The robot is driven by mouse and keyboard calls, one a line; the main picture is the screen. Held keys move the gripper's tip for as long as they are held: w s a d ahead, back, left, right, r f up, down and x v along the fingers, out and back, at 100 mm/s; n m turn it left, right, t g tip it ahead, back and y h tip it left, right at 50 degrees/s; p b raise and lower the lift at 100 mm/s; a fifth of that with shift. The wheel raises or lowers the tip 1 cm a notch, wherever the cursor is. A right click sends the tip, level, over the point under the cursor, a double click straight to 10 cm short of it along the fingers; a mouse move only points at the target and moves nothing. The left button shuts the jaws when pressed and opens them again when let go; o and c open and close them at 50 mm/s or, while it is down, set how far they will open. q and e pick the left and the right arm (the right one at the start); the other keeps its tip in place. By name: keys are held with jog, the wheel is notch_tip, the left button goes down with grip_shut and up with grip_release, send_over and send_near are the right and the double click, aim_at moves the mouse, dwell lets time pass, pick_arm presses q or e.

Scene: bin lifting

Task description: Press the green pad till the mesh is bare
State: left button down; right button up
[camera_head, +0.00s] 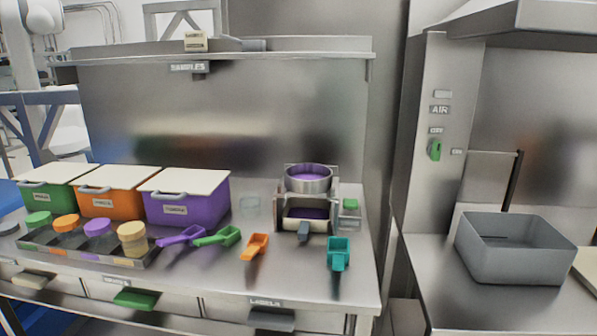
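A small green pad (350,203) sits on top of a small metal box at the right side of the sifter stand (335,213). A round metal sieve (308,184) rests on top of the stand. Purple material (308,170) shows inside the sieve and covers the mesh in this view. Under the sieve, a pale tray (306,224) in the stand also shows purple inside. Neither of my grippers is in view.
Purple (180,237), green (218,237), orange (254,246) and teal (338,253) scoops lie on the bench. Lidded green (60,190), orange (112,205) and purple (190,202) bins stand left. A grey bin (513,262) stands right, beyond a gap.

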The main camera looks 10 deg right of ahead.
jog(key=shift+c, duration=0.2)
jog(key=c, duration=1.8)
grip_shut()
